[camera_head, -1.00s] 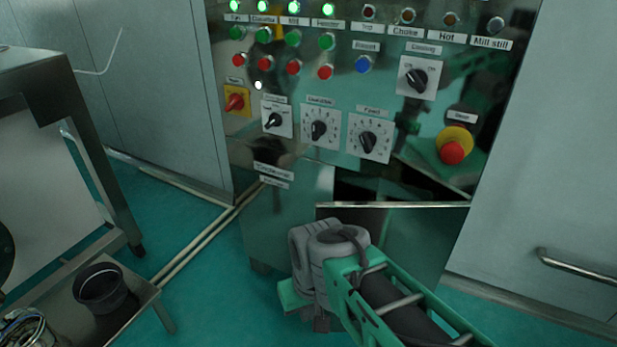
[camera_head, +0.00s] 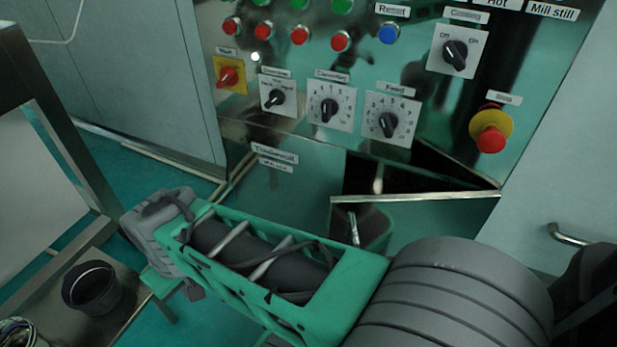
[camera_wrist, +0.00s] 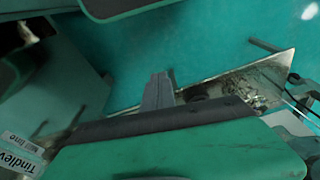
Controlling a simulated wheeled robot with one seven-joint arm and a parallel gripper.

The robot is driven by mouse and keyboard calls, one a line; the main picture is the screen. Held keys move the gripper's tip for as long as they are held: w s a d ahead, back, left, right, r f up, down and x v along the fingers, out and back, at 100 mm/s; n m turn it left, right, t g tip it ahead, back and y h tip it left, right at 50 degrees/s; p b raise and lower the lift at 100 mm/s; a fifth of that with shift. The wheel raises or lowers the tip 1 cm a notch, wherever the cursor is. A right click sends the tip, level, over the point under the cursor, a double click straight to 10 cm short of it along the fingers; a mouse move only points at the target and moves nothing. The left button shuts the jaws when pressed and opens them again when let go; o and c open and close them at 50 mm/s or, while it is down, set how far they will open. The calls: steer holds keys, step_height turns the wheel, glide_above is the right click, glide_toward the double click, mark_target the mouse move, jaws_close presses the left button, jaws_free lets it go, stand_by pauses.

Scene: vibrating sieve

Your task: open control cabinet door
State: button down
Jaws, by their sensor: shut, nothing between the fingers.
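The control cabinet (camera_head: 300,165) stands in the middle of the head view, its front covered with buttons and knobs. Its lower door (camera_head: 430,213) at the right stands ajar, with a bright top edge and a dark gap behind it. My arm reaches across in front of the cabinet to the lower left. The fingertips do not show clearly in the head view. In the wrist view, my gripper (camera_wrist: 159,80) is shut and empty, with the floor behind it. The cabinet's label plate (camera_wrist: 22,152) shows at the left there. I cannot tell whether the fingers touch the door.
A red and yellow stop button (camera_head: 490,135) sits on the panel above the door. A metal stand (camera_head: 75,160) and a low shelf with a dark pot (camera_head: 92,288) are at the left. A wall handle (camera_head: 570,236) is at the right. Some green floor is clear.

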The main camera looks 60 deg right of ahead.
steer(key=d+r+m+g+p, duration=0.2)
steer(key=d+r+m+p, duration=0.2)
steer(key=d+r+p, duration=1)
steer(key=s+d+r+m+g+y+p, duration=0.1)
steer(key=s+d+r+m+p, duration=0.15)
steer(key=s+d+p, duration=0.4)
steer(key=s+d+r+m+g+p, duration=0.1)
steer(key=s+d+r+m+p, duration=0.2)
steer(key=d, duration=0.7)
steer(key=s+d+y+p, duration=0.1)
steer(key=s+d+p, duration=0.3)
steer(key=s, duration=0.4)
steer(key=x, duration=0.9)
steer(key=shift+w+a+f+m+t+b, duration=0.2)
steer(key=shift+w+m+t+b, duration=0.1)
steer(key=shift+w+m+b, duration=0.1)
